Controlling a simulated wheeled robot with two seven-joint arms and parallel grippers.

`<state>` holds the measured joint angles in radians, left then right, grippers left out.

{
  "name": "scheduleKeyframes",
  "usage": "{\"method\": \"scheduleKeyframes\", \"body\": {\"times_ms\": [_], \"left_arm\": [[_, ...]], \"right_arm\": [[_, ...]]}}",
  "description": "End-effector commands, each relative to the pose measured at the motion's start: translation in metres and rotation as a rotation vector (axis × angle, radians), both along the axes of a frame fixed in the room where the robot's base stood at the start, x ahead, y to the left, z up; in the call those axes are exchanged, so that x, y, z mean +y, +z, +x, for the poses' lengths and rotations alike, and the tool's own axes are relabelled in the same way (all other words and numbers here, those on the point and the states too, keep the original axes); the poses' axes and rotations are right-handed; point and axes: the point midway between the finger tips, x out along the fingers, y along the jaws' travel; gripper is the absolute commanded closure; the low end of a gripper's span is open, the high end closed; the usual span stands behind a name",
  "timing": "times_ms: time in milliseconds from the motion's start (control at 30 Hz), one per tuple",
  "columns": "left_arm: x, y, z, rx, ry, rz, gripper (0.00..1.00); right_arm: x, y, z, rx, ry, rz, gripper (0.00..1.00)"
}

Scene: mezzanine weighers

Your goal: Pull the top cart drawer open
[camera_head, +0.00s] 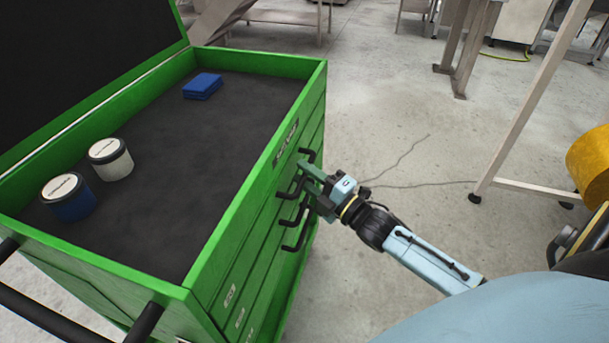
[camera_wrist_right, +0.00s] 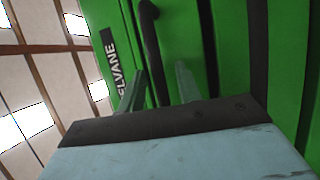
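The green tool cart (camera_head: 250,232) stands at the left, with its drawer fronts facing right. Its drawers look shut. The top drawer's black handle (camera_head: 308,153) sits just beside the dark nameplate (camera_head: 286,143). My right gripper (camera_head: 312,175) is at the upper handles, reaching in from the right. In the right wrist view its two fingers (camera_wrist_right: 158,95) are spread, with a black handle (camera_wrist_right: 150,35) running between them near the nameplate (camera_wrist_right: 116,70). The fingers do not look closed on the handle. My left gripper is out of view.
Several lower handles (camera_head: 296,238) sit close under the gripper. On the cart's dark top lie a blue block (camera_head: 202,86), a white-topped jar (camera_head: 110,160) and a blue jar (camera_head: 70,198). A table leg (camera_head: 530,95) stands to the right. The floor between is clear.

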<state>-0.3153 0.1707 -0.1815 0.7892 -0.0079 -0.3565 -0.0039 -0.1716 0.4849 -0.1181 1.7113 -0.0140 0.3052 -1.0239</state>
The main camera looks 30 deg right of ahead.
Motion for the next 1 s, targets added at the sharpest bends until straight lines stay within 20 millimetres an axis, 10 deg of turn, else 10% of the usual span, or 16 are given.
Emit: {"method": "scheduleKeyframes", "body": {"times_ms": [367, 633, 1000], "left_arm": [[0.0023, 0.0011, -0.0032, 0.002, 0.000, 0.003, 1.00], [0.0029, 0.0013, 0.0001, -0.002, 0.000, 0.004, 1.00], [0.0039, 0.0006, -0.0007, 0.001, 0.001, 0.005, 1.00]], "right_arm": [[0.0019, 0.0010, 0.0061, 0.001, 0.000, 0.000, 0.66], [0.0019, 0.0010, 0.0059, 0.000, 0.000, 0.000, 0.99], [0.0021, 0.0009, 0.0055, 0.001, 0.002, -0.001, 1.00]]}}
